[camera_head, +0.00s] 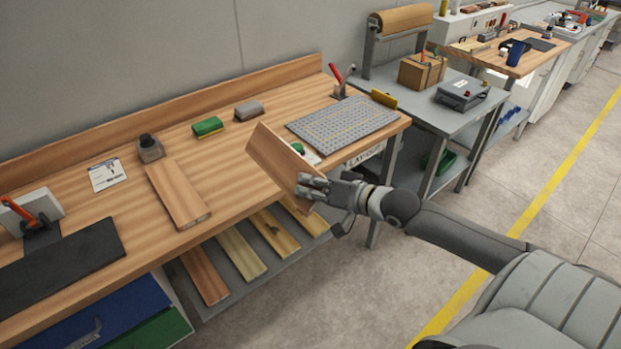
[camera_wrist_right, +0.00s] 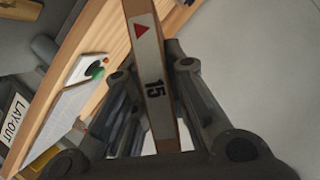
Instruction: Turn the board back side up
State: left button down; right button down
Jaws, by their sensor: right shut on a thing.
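A brown wooden board (camera_head: 278,160) is tilted up on its long edge at the front of the workbench (camera_head: 235,190). I cannot tell whether its lower edge touches the bench. My right gripper (camera_head: 312,188) is shut on the board's near end. In the right wrist view the board's narrow end (camera_wrist_right: 152,75) stands between the fingers, with a label showing a red triangle and "15". Fingers hide part of that end. My left gripper is not in view.
A second board (camera_head: 178,195) lies flat left of the held one. A grey perforated plate (camera_head: 342,124) lies to the right. Green (camera_head: 207,127) and grey (camera_head: 249,111) blocks stand behind. Several boards lie on the shelf below (camera_head: 238,255).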

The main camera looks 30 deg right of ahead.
jog(key=shift+n, duration=0.5)
jog(key=n+h+b, duration=0.3)
jog(key=n+b, duration=0.1)
jog(key=b, duration=0.1)
jog(key=shift+a+b, duration=0.2)
jog(key=shift+b, duration=0.1)
jog(key=shift+r+n+h+p, duration=0.35)
jog(key=shift+n+h+p, duration=0.05)
jog(key=shift+h+p, duration=0.2)
jog(key=n+h, duration=0.1)
jog(key=n, duration=0.1)
jog(key=shift+a+f+n+h+p, duration=0.1)
jog(key=shift+f+n+h+p, duration=0.1)
jog(key=shift+n+h+p, duration=0.15)
jog(key=shift+f+n+t+h, duration=0.2)
jog(key=shift+n+t+h, duration=0.1)
jog(key=shift+n+h, duration=0.85)
jog(key=n+h+b, duration=0.1)
jog(key=n, duration=0.1)
jog(key=n+t, duration=0.1)
jog(key=n, duration=0.1)
jog(key=shift+a+f+h+b, duration=0.15)
jog(key=shift+f+h+b, duration=0.05)
jog(key=shift+h+b, duration=0.2)
jog(key=n+t+b, duration=0.1)
jog(key=n, duration=0.1)
jog(key=shift+n+h, duration=0.4)
jog(key=shift+r+n+t, duration=0.1)
jog(key=shift+n+t, duration=0.2)
jog(key=shift+n, duration=0.1)
